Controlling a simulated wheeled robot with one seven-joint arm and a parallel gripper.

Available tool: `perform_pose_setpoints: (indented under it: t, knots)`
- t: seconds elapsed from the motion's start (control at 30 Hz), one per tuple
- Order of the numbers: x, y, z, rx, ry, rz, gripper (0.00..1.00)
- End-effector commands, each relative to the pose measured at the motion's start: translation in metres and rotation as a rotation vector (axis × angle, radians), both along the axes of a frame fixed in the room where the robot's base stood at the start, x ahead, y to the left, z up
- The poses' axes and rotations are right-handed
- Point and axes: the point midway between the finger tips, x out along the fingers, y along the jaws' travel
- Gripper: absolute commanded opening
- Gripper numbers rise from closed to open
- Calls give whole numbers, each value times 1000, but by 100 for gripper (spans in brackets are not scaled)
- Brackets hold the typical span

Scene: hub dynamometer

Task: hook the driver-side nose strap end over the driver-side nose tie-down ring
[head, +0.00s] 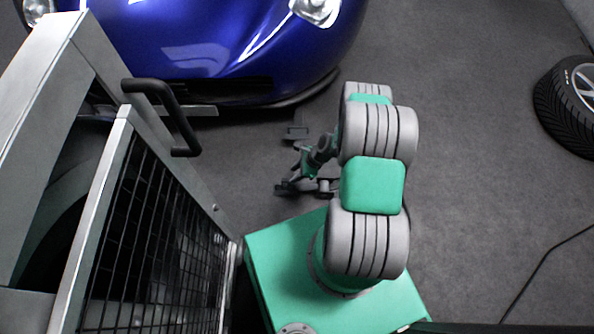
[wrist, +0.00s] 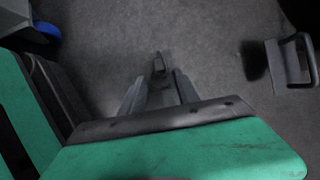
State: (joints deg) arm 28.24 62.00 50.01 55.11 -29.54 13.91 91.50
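My gripper (head: 283,188) is low over the floor, with its fingers toward the left of the head view. In the wrist view my gripper (wrist: 160,76) has its two fingers spread, with floor showing between them. A small dark upright piece (wrist: 158,65), which looks like the strap end, shows between and just beyond the fingertips; I see no finger touching it. A grey ring on a plate, which looks like the tie-down ring (head: 297,131), is on the floor between my gripper and the car. The ring (wrist: 308,60) also shows at the wrist view's right edge.
The blue car's (head: 225,45) nose is beyond the ring. A metal frame with mesh (head: 150,240) and a black handle (head: 165,105) stands close on the left. A loose wheel (head: 570,105) and a cable (head: 545,262) are on the right. Floor between is clear.

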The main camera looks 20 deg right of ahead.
Motion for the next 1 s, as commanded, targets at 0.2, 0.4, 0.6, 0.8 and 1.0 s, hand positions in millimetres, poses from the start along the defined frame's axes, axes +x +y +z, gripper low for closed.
perform_pose_setpoints:
  t: [0.2,0.4,0.6,0.8,1.0]
  knots:
    - [4,14,-32,0,2,5,38]
    - [10,26,-58,-1,0,5,38]
    - [14,33,-70,-1,0,5,38]
    - [15,35,-70,-1,0,4,38]
    - [15,35,-69,-2,1,4,33]
